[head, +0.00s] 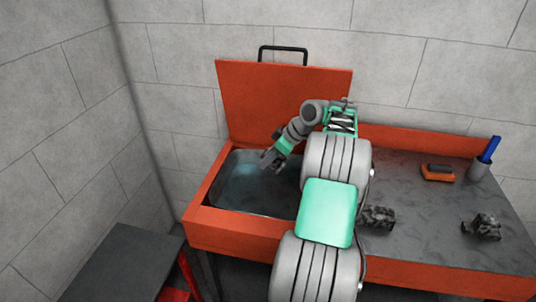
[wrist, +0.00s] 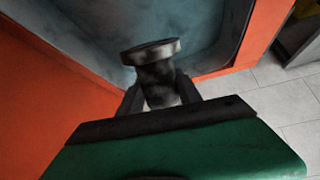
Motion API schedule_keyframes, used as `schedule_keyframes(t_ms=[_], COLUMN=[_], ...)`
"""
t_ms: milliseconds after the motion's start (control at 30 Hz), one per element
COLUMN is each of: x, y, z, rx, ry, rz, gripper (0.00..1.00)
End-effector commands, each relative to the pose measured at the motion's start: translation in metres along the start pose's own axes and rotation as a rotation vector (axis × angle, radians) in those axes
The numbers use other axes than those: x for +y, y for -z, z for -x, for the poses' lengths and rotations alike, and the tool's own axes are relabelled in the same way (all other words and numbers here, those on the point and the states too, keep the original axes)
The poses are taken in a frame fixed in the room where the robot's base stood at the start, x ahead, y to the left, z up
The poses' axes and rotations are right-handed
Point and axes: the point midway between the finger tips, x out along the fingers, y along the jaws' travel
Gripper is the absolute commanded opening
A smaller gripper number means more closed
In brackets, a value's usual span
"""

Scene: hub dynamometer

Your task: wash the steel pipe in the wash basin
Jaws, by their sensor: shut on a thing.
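The wash basin (head: 226,183) is a grey metal tub with bluish liquid, set in the left part of an orange bench. My gripper (head: 269,162) is over the basin, toward its back right part. In the wrist view my gripper (wrist: 160,98) is shut on the steel pipe (wrist: 157,78), a short grey piece with a round flange at its free end and dark stains on its body. The basin (wrist: 100,25) lies behind the flange there. I cannot tell whether the pipe touches the liquid. In the head view the pipe is too small to make out clearly.
An orange lid (head: 270,100) stands raised behind the basin. On the worktop are dark stained metal pieces (head: 378,217) (head: 483,228), an orange and black block (head: 438,173) and a grey cup (head: 479,171) with a blue-handled tool. A dark-topped stand (head: 120,265) is at lower left.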

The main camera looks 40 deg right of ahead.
Motion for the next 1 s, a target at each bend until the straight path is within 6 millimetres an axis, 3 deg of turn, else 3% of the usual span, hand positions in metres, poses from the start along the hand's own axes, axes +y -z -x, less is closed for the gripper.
schedule_keyframes(t_ms=[1000], x=[0.000], y=[-0.069], z=[-0.097], rx=[0.003], ry=[-0.002], rz=[0.001], gripper=[0.00])
